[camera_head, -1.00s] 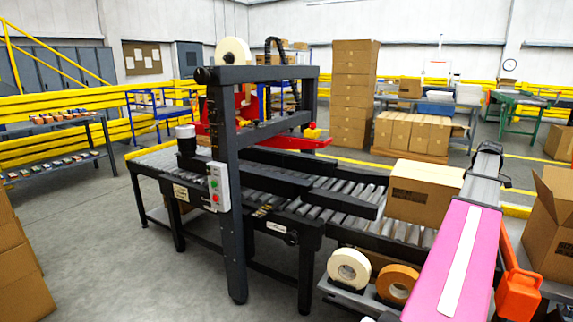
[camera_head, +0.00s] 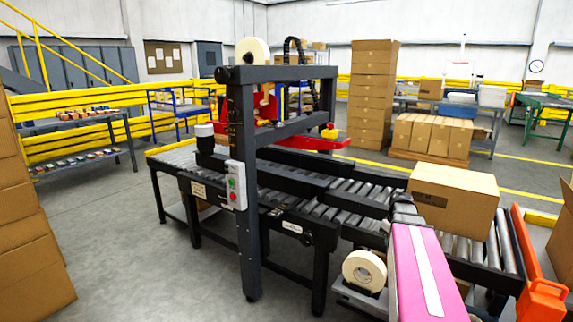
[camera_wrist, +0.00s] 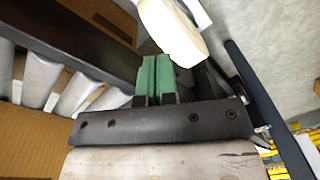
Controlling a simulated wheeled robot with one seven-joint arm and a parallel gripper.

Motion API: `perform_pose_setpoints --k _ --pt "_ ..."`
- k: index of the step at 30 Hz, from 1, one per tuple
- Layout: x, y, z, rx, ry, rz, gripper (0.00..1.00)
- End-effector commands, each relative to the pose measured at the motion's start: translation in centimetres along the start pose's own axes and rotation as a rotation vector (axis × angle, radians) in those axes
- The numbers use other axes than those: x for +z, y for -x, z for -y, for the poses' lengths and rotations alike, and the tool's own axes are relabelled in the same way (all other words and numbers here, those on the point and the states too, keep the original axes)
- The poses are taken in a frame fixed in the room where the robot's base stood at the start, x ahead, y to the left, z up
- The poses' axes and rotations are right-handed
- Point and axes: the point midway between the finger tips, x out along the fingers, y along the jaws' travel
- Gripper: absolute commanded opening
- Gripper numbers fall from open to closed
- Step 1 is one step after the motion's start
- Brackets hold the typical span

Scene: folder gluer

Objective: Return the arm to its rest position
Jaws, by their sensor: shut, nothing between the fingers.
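My arm, with its pink link, rises from the lower right in the head view. Its dark far end lies over the near side of the roller conveyor (camera_head: 479,246), in front of a closed cardboard box (camera_head: 453,205); the fingers cannot be made out there. In the wrist view, my gripper (camera_wrist: 154,75) shows two green fingers pressed together with nothing between them. A white tape roll (camera_wrist: 172,30) appears just beyond the fingertips, and I cannot tell the gap to it. Conveyor rollers (camera_wrist: 40,75) and a dark rail lie to the left.
The black taping-machine frame (camera_head: 243,180) stands over the conveyor left of my arm. A tape roll (camera_head: 365,270) sits close beside my pink link. An orange part (camera_head: 543,300) is at the right. Stacked cartons (camera_head: 30,235) stand at the left edge. Grey floor between is clear.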

Motion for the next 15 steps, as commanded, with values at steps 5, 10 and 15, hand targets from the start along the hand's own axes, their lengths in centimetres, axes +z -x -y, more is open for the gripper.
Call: perform_pose_setpoints --k 5,10,15 --pt "0.0 -3.9 8.4 0.016 -0.114 0.017 0.0" --pt "0.7 -6.9 15.4 0.037 -0.228 0.024 0.0" --pt "1.9 -9.0 20.6 0.055 -0.324 0.023 0.0"
